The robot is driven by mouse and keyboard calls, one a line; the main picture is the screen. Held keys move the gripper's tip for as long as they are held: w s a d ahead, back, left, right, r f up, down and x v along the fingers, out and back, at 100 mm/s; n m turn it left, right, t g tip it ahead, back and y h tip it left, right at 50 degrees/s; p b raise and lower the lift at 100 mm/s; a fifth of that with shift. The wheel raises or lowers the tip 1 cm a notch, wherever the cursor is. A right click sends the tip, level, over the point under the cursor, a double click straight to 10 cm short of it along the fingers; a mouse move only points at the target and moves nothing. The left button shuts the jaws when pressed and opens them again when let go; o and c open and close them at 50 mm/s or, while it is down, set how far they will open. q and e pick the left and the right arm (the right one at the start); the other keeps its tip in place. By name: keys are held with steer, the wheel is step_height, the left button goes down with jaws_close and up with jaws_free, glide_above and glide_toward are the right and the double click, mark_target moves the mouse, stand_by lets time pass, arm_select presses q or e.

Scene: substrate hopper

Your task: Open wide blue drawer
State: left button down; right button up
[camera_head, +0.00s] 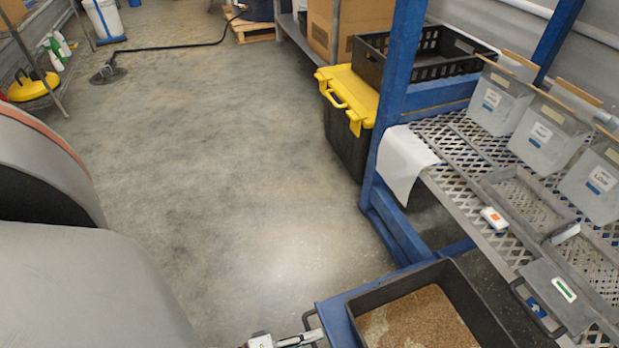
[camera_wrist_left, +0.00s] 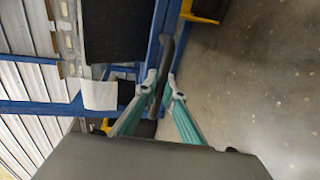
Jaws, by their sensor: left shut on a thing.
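The wide blue drawer (camera_head: 334,322) is at the bottom of the head view, low under the mesh shelf. It has a blue front and black walls, and it holds brown granular material (camera_head: 425,322). It stands at least partly out, with its inside visible from above. My left gripper (camera_head: 303,339) is at its front, at the bottom edge of the view. In the left wrist view my left gripper (camera_wrist_left: 161,90) is shut on the dark drawer handle (camera_wrist_left: 166,62), which lies between the fingertips. My right gripper is not in view.
A blue post (camera_head: 390,110) and a mesh shelf (camera_head: 455,150) with several clear bins (camera_head: 543,135) stand on the right. A black box with a yellow lid (camera_head: 350,95) stands behind the post. The concrete floor (camera_head: 230,190) left of the drawer is clear.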

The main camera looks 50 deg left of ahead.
arm_select(q)
steer(key=shift+s, duration=0.2)
stand_by(0.3)
steer(key=c, duration=2.1)
jaws_free()
steer(key=shift+c, duration=0.2)
